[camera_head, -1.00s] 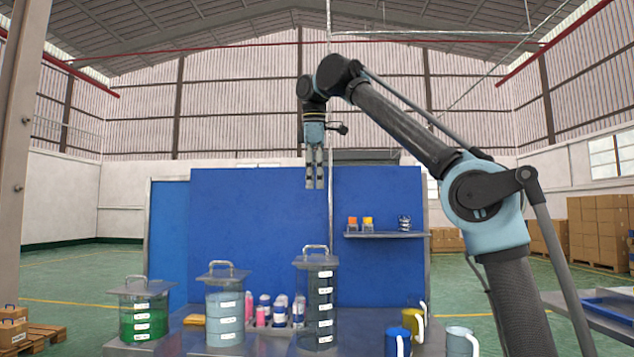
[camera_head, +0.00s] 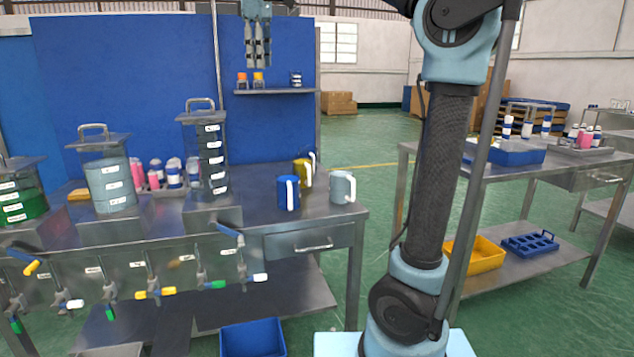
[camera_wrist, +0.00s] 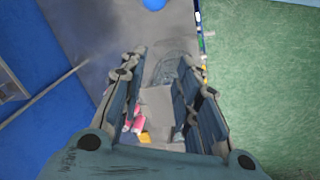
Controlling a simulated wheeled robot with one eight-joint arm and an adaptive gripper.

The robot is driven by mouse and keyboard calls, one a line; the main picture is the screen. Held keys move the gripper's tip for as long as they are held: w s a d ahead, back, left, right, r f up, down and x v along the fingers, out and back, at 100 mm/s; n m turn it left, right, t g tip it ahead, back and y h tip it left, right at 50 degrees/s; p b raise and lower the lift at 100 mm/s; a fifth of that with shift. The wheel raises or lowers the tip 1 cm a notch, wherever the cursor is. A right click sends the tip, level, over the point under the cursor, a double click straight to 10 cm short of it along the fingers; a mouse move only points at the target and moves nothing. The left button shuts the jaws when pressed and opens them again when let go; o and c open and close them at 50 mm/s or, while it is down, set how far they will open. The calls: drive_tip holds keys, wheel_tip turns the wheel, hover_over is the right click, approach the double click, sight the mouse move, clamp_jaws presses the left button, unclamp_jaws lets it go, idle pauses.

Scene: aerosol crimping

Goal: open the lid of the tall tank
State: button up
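The tall tank (camera_head: 212,160) is a clear cylinder with dark contents and white labels, standing on a steel block on the bench. Its flat grey lid (camera_head: 186,118) is on top, with an arched handle (camera_head: 200,104) upright. My gripper (camera_head: 258,66) points down, up and to the right of the lid in the head view, apart from it and empty. In the wrist view my gripper (camera_wrist: 164,58) shows a clear gap between its two fingers. Grey shapes lie below between the fingers; I cannot tell there which is the lid.
Two shorter lidded tanks, one with pale contents (camera_head: 110,187) and one green (camera_head: 25,203), stand to the left. Pink and white bottles (camera_head: 155,172) are behind. A blue mug (camera_head: 287,193) and others stand at right. A shelf (camera_head: 275,91) is on the blue panel.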

drive_tip(key=d+f+m, duration=0.4)
drive_tip(key=d+f, duration=0.6)
drive_tip(key=d, duration=0.2)
drive_tip(key=s+d+f+m, duration=0.3)
drive_tip(key=s+d+f, duration=0.2)
drive_tip(key=d+f, duration=0.4)
drive_tip(key=s+d+f+m, duration=0.4)
drive_tip(key=d+f, duration=0.5)
drive_tip(key=f, duration=0.8)
drive_tip(key=shift+s+f+m, duration=0.2)
drive_tip(key=shift+s+m, duration=0.1)
drive_tip(key=shift+s, duration=0.45)
drive_tip(key=s+d+f+m, duration=0.1)
drive_tip(key=s+f, duration=0.1)
drive_tip(key=f, duration=0.3)
drive_tip(key=s+d+f+m, duration=0.1)
drive_tip(key=s+d+f, duration=0.1)
drive_tip(key=f, duration=0.3)
drive_tip(key=s+d+f+m, duration=0.1)
drive_tip(key=s+f, duration=0.3)
drive_tip(key=f, duration=0.1)
drive_tip(key=shift+s+d+f+m, duration=0.25)
drive_tip(key=shift+d+f+m, duration=0.05)
drive_tip(key=shift+d+m, duration=0.1)
drive_tip(key=c, duration=0.3)
drive_tip(key=shift+s+f, duration=0.1)
drive_tip(key=shift+f, duration=0.05)
clamp_jaws()
drive_tip(key=shift+a, duration=0.15)
